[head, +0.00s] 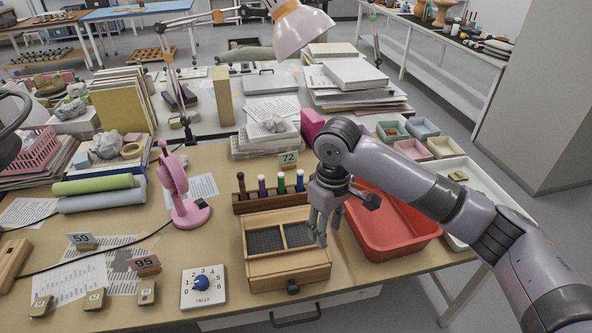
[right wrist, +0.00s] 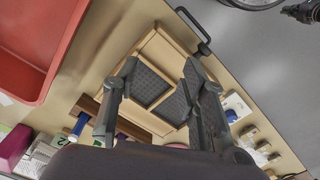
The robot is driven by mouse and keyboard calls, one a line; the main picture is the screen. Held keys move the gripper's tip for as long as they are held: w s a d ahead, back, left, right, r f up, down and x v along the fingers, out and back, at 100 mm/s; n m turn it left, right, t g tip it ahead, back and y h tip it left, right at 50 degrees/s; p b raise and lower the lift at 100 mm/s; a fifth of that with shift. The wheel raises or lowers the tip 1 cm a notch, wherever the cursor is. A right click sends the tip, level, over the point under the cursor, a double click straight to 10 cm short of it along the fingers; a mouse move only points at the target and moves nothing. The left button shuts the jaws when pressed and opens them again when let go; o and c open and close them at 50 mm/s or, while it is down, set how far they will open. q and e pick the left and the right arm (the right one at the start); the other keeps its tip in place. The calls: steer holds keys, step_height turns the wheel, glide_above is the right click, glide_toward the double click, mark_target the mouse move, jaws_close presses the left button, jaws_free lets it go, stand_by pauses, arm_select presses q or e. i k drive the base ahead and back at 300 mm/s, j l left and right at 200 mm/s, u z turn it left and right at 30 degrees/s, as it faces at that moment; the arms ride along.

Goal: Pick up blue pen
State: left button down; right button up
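The blue pen (head: 300,181) stands upright at the right end of a wooden pen rack (head: 270,203), beside a green pen (head: 281,183), a purple pen (head: 262,187) and a brown pen (head: 241,185). In the right wrist view the blue pen (right wrist: 78,126) shows at the lower left, outside the fingers. My right gripper (head: 327,228) is open and empty, in front and to the right of the rack, above the right side of a wooden tray. Its spread fingertips (right wrist: 160,66) show nothing between them but the tray below. My left gripper cannot be made out.
The wooden tray (head: 251,272) with dark mesh compartments lies before the rack. A red bin (head: 412,243) stands close on the right. A number 72 card (head: 288,158) stands behind the rack.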

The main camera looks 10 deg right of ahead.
mark_target(300, 173)
steer(key=i, duration=0.95)
